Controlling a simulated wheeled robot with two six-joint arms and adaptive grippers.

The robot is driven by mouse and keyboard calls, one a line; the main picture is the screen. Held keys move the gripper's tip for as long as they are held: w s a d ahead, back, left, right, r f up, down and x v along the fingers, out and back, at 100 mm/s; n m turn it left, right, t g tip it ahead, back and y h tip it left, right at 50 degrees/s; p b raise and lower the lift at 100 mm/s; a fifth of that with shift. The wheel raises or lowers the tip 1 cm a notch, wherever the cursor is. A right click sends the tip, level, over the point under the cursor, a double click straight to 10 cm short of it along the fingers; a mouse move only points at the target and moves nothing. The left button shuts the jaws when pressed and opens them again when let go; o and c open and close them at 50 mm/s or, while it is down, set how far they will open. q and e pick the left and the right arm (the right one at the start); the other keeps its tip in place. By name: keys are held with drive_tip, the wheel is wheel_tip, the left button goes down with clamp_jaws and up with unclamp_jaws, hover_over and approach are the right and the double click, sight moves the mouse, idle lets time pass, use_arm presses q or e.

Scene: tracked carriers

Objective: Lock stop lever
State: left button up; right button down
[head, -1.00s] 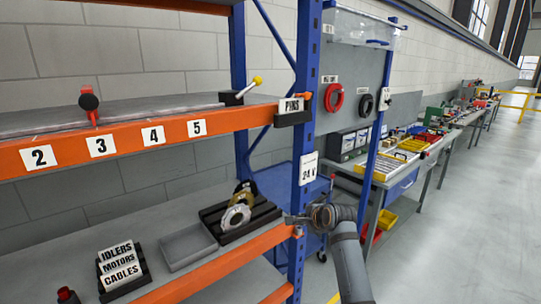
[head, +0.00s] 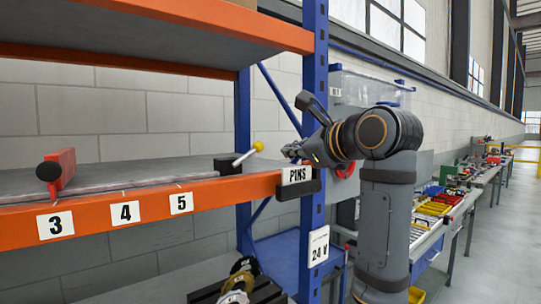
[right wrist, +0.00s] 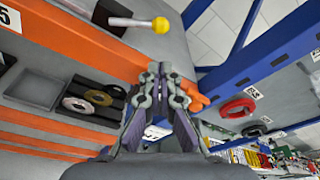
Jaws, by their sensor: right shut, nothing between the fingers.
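A red carrier (head: 60,170) with a black knob stands on the track near label 3. My left gripper is out of view.
A blue upright (head: 314,120) stands close behind my right gripper. The PINS holder (head: 298,182) hangs on the shelf front below it. Another shelf (head: 170,15) is overhead. The track left of the lever is clear up to the carrier.

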sight(247, 155)
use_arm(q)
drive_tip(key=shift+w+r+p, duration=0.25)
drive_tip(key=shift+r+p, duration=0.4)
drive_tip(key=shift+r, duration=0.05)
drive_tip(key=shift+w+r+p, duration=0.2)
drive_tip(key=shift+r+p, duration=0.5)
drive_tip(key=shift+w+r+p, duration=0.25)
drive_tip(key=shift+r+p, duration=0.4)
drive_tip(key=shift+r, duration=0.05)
use_arm(e)
drive_tip(key=x, duration=1)
drive_tip(key=shift+w+d+f, duration=0.1)
drive_tip(key=shift+w+f, duration=0.05)
